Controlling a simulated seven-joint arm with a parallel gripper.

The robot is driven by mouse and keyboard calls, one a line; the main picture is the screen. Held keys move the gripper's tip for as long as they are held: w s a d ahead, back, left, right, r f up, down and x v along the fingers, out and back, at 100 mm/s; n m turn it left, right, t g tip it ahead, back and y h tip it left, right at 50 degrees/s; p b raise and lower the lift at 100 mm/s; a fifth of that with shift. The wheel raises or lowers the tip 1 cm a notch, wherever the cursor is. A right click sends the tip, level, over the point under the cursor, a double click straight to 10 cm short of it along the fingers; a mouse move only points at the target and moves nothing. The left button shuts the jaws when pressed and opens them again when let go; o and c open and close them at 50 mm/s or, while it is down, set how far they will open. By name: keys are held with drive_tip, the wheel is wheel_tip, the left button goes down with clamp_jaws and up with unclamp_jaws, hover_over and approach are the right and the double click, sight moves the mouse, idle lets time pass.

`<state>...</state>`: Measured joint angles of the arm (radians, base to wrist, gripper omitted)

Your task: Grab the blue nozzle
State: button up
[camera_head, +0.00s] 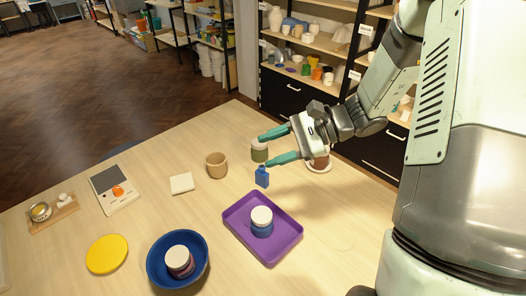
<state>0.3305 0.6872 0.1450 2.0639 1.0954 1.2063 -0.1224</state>
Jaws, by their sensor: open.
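A small blue bottle-like piece (262,177), which I take to be the blue nozzle, stands on the table beyond the purple tray. My gripper (264,151) comes in from the right with its two teal fingers spread apart and nothing between them. The lower fingertip is close above the blue piece's top in the picture; I cannot tell whether they touch.
The purple tray (236,222) holds a blue jar with a white lid (262,219). A blue bowl (156,277) holds another lidded jar. A tan cup (216,166), a white tile (182,183), a scale (113,196) and a yellow disc (107,254) stand left. A brown cup on a saucer (319,168) is right.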

drive_tip(key=w+d+f+m+t+y, duration=0.1)
drive_tip(key=w+f+m+t+y, duration=0.15)
drive_tip(key=f, duration=0.25)
drive_tip(key=w+d+f+m+t+y, duration=0.1)
drive_tip(key=w+f+m+t, duration=0.1)
drive_tip(key=f+m, duration=0.25)
drive_tip(key=m+t+h, duration=0.2)
drive_tip(key=m+t, duration=0.5)
approach(258, 170)
drive_tip(key=shift+s+d, duration=0.15)
drive_tip(key=shift+s, duration=0.15)
drive_tip(key=shift+w+a+f, duration=0.2)
drive_tip(key=shift+a+f, duration=0.05)
drive_tip(key=x, duration=0.3)
drive_tip(key=shift+w+a, duration=0.2)
drive_tip(key=shift+a, duration=0.15)
drive_tip(key=shift+x, duration=3.1)
drive_tip(key=shift+w+d, duration=0.15)
clamp_jaws()
